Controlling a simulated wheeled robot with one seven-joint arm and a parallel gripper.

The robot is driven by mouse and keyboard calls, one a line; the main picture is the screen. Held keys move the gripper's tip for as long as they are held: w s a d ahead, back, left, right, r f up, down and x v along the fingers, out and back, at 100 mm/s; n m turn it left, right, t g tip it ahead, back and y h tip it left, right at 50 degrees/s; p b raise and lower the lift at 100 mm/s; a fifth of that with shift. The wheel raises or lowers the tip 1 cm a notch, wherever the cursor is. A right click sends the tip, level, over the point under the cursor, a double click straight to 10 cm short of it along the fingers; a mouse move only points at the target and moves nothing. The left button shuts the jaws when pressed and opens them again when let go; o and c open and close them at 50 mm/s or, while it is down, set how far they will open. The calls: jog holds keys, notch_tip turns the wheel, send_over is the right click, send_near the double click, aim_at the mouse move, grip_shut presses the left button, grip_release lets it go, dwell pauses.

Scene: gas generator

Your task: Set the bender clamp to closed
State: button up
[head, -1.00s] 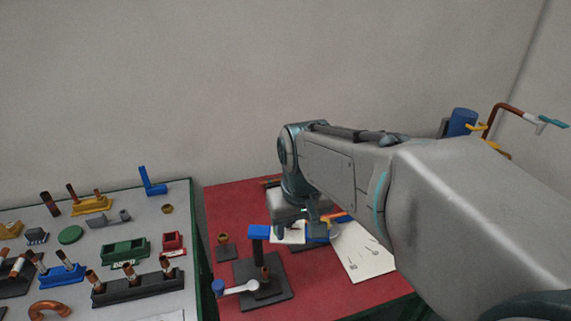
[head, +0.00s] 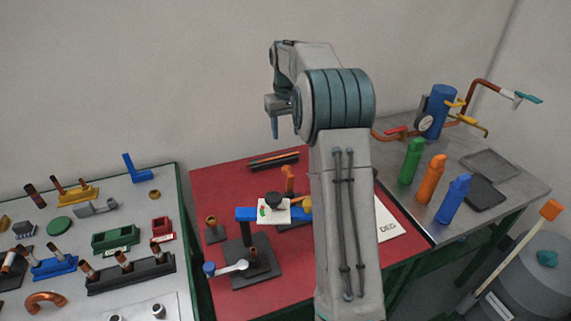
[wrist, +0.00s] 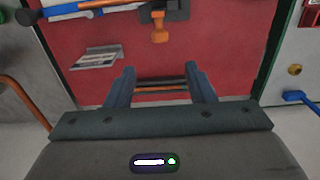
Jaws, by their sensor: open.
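The bender stands on the red table, with a blue bar (head: 246,214), a dark base plate (head: 262,265) and a dial plate with a black knob (head: 273,200). An orange upright piece (head: 289,180), perhaps the bender clamp, rises just behind the dial. In the wrist view an orange piece (wrist: 159,30) on a dark block shows at the top, beyond my fingertips. I cannot tell its setting. My gripper (head: 273,127) is raised above the table's back part, apart from the bender. In the wrist view my gripper (wrist: 159,74) is open and empty.
A dark rack with orange rods (head: 273,159) lies at the table's back edge. A white sheet (head: 388,222) lies right of my arm. Green, orange and blue bottles (head: 431,180) stand on the grey table. Parts fill the left table (head: 190,300).

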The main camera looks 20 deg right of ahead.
aim_at(286, 166)
notch_tip(286, 166, down, 14)
jog(key=shift+r+p, duration=0.15)
jog(key=shift+p, duration=0.5)
grip_shut()
